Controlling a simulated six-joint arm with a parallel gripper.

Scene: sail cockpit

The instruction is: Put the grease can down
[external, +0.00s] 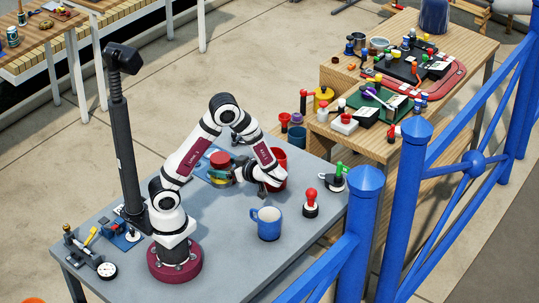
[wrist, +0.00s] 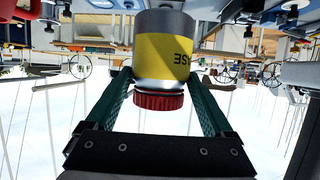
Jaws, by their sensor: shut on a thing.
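The grease can shows in the wrist view (wrist: 165,50) as a metal cylinder with a yellow label and a red ridged lid, upside down in that picture. My gripper (wrist: 160,76) has its two teal fingers on either side of the can and is shut on it. In the external view the can (external: 219,171) is upright, with its red lid on top, just left of my gripper (external: 238,173). It is over or beside a blue flat piece (external: 203,178) on the grey table (external: 215,237). I cannot tell whether its base touches anything.
A red mug (external: 280,170) stands close behind my wrist. A blue mug (external: 268,224), a red-handled stamp (external: 311,204) and a green-handled piece (external: 337,177) stand to the right. A dark post (external: 121,150) rises at the left.

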